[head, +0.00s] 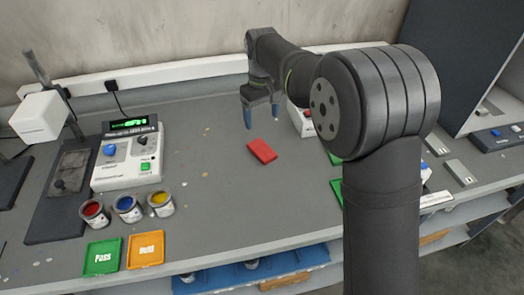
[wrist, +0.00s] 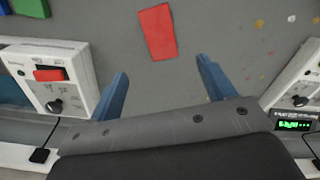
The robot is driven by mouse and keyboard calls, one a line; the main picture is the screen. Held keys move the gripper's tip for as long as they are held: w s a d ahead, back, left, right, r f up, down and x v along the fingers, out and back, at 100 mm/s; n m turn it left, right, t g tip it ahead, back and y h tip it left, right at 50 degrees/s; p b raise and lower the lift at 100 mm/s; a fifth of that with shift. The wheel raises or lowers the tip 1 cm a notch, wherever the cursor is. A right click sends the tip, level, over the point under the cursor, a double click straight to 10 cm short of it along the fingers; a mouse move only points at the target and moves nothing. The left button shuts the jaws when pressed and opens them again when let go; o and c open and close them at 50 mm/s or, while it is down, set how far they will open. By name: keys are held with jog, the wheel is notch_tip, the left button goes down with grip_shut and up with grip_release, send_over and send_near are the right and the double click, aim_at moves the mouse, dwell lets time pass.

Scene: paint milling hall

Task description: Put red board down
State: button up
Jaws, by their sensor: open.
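The red board (head: 262,151) is a small flat rectangle lying on the grey bench (head: 215,200). It also shows in the wrist view (wrist: 158,32), ahead of the fingertips and between their lines. My gripper (head: 261,116) is open and empty, with two blue fingers pointing down, above and behind the board in the head view. In the wrist view my gripper (wrist: 162,75) has its fingers well apart, and nothing is between them. The board is apart from the fingers.
A white device with a green display (head: 128,160) stands left, with red (head: 94,212), blue (head: 128,207) and yellow (head: 160,203) paint cans before it. Green Pass (head: 102,257) and orange (head: 145,250) trays lie at the front. Another white device (head: 300,118) stands right of my gripper. The bench middle is mostly clear.

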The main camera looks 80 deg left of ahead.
send_over(263, 150)
jog(key=f, duration=0.7)
jog(key=shift+s+a+f, duration=0.1)
jog(key=shift+a+f, duration=0.1)
jog(key=shift+d+f, duration=0.15)
jog(key=shift+f, duration=2.6)
jog(key=c, duration=1.1)
jog(key=shift+c, duration=0.2)
